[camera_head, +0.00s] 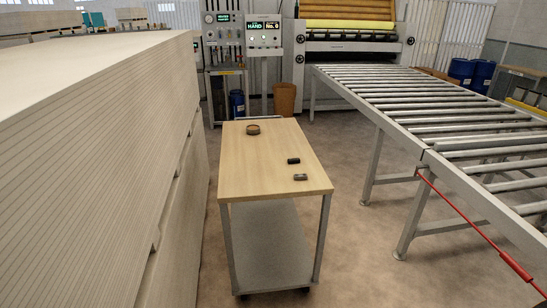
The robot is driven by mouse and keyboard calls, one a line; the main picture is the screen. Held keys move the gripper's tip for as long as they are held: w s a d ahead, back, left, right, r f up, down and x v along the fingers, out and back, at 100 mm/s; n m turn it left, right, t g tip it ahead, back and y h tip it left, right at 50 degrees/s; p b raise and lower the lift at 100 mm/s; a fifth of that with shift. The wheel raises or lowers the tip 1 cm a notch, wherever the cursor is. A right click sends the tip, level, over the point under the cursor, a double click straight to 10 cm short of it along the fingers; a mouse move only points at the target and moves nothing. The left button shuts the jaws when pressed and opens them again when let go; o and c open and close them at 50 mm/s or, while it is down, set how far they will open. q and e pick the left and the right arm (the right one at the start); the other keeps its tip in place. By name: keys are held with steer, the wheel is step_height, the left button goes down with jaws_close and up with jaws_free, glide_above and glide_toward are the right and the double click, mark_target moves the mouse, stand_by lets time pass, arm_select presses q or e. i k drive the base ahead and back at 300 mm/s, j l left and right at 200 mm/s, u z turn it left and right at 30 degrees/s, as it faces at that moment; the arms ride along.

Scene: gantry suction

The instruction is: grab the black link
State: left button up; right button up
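A small black link (293,161) lies on the wooden top of a cart (250,178), right of its middle. A small grey-and-dark piece (300,177) lies just in front of it, nearer the cart's front edge. A dark round ring-like item (253,129) lies at the far end of the cart top. These items lie apart from each other. Neither of my grippers shows in the head view.
A tall stack of pale boards (100,150) stands close along the cart's left side. A roller conveyor (440,110) runs along the right, with a red bar (470,225) at its near side. Control panels (263,35), a brown bin (284,99) and blue drums (482,75) stand behind. Floor between cart and conveyor is clear.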

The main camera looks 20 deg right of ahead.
mark_target(291, 160)
steer(key=i+l+u, duration=0.15)
steer(key=l, duration=0.25)
steer(key=i+l+u, duration=0.1)
steer(key=l, duration=0.35)
steer(key=i+l+u, duration=0.15)
steer(key=l, duration=0.3)
steer(key=i+l+u, duration=0.15)
steer(key=l, duration=0.3)
steer(key=i+l, duration=0.1)
steer(key=l, duration=0.45)
steer(key=i+l, duration=0.15)
steer(key=l, duration=0.35)
steer(key=i+l, duration=0.1)
steer(key=l, duration=0.45)
steer(key=i+l+u, duration=0.1)
steer(key=l, duration=0.45)
steer(key=i+l, duration=0.15)
steer(key=l, duration=0.35)
steer(key=i+l, duration=0.1)
steer(key=l, duration=0.45)
